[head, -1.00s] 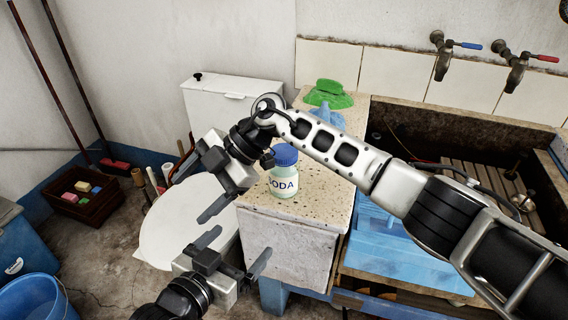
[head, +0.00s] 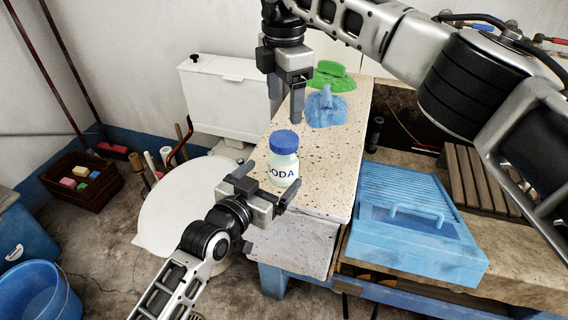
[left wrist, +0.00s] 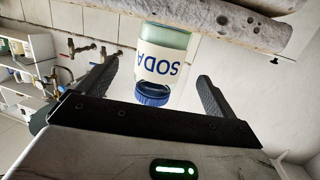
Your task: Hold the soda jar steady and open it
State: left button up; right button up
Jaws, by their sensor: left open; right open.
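The soda jar (head: 284,167) is pale with a blue lid (head: 285,141) and stands upright on the speckled stone slab (head: 330,185). The lid is on the jar. My left gripper (head: 268,182) is open at the jar's near left side, low by its body. In the left wrist view the jar (left wrist: 160,62) appears upside down between the two spread fingers, with a gap on both sides. My right gripper (head: 285,105) is open and empty, pointing down, above and behind the lid and apart from it.
A blue ridged case (head: 415,225) stands to the right. A round white lid-like disc (head: 185,205) is at left.

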aim_at(284, 138)
pick_arm(q)
jog(key=x, duration=0.6)
jog(key=shift+w+d+f, duration=0.1)
jog(key=shift+w+d, duration=0.1)
jog(key=shift+w, duration=0.1)
jog(key=c, duration=1.8)
jog(key=shift+c, duration=0.8)
pick_arm(e)
jog(key=m, duration=0.4)
jog(key=shift+m, duration=0.4)
jog(key=m, duration=0.3)
jog(key=shift+m, duration=0.4)
jog(key=shift+f, duration=0.3)
notch_tip(284, 138, down, 8)
jog(key=shift+r, duration=0.25)
jog(key=shift+c, duration=0.3)
